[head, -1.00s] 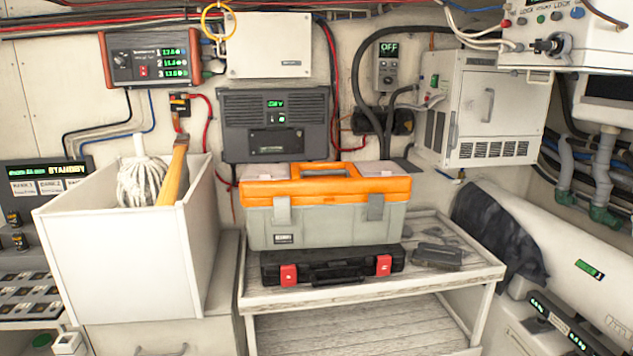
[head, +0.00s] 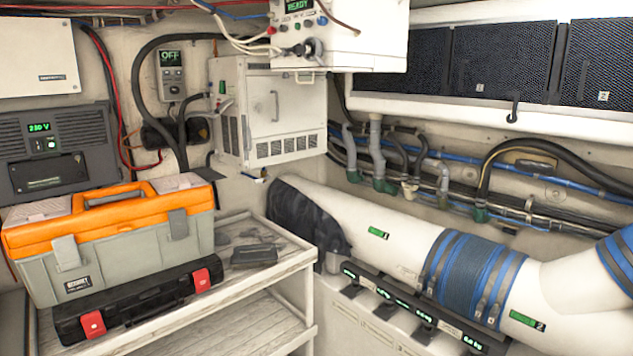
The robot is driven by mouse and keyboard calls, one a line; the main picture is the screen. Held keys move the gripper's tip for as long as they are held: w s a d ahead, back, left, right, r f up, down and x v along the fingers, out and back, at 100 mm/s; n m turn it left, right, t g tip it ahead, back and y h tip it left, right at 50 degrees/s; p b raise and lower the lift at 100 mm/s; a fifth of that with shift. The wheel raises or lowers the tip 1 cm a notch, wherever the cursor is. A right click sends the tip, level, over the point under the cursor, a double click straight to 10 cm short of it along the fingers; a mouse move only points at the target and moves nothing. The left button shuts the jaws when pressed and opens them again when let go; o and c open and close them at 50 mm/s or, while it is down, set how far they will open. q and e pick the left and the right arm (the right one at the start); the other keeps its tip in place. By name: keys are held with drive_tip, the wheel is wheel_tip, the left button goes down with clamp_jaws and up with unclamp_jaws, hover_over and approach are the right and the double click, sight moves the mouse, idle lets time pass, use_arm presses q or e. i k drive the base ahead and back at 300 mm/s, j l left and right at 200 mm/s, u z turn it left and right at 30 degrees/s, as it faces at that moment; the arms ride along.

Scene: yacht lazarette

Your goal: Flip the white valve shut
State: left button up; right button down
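I cannot make out a white valve for certain. Several pipes and hoses run along the wall at the right, some with green fittings (head: 385,186). A small pale fitting (head: 409,189) sits among them, too small to tell whether it is a valve or how any handle is turned. Neither of my grippers is in view.
A white bench (head: 285,275) at the left carries an orange and grey toolbox (head: 130,255) and a black case with red latches (head: 140,305). A large white duct (head: 380,228) with a blue sleeve (head: 470,272) runs below the pipes. A white control box (head: 340,30) hangs above.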

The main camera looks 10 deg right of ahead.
sight(267, 177)
drive_tip(key=i+l+z, duration=0.2)
drive_tip(key=i+l, duration=0.3)
drive_tip(key=i+l+z, duration=0.15)
drive_tip(key=i+l, duration=0.25)
drive_tip(key=i, duration=0.15)
drive_tip(key=i+l+z, duration=0.2)
drive_tip(key=i+l, duration=0.15)
drive_tip(key=i, duration=0.25)
